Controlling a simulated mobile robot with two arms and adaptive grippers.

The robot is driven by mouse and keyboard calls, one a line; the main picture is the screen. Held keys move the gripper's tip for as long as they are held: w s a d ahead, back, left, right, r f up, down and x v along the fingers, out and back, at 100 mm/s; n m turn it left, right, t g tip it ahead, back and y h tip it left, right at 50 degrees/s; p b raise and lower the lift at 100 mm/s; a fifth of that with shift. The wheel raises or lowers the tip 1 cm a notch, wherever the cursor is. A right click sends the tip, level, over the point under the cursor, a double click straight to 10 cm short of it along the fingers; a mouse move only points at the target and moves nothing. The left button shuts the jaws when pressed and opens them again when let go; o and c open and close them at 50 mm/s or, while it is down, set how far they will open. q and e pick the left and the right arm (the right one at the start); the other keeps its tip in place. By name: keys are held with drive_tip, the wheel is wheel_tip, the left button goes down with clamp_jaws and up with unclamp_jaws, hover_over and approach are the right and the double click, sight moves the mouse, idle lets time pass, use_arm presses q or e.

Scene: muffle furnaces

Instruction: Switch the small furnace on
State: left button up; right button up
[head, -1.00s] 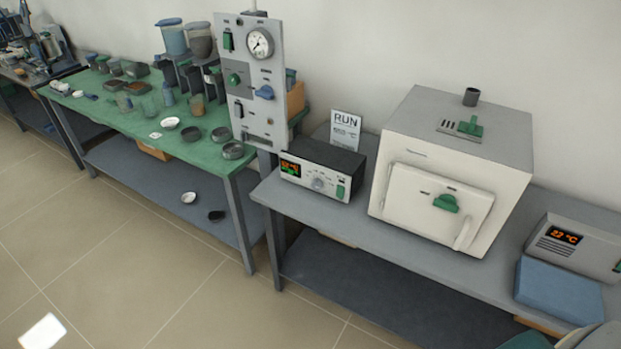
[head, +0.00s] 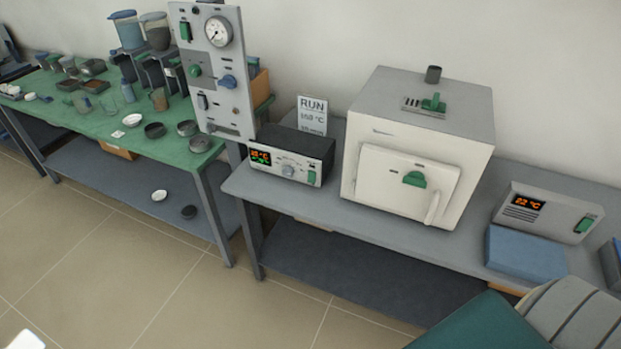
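A white box furnace (head: 372,100) with a closed front door (head: 400,190), a green door knob (head: 414,179) and a dark flue on top stands on a grey bench. Left of it is a dark control box (head: 290,157) with a lit display (head: 260,157), a round knob and a green switch (head: 311,177). At the right, a grey unit (head: 545,212) has a lit display reading about 22 °C (head: 528,202) and a green switch (head: 585,223). I cannot tell from labels which is called the small furnace.
A sign reading RUN (head: 312,114) stands behind the control box. A tall gauge panel (head: 213,70) stands at the bench's left end. A green table (head: 100,125) with dishes and jars is further left.

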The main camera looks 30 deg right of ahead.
clamp_jaws()
drive_tip(key=shift+d, duration=0.1)
idle(1.1)
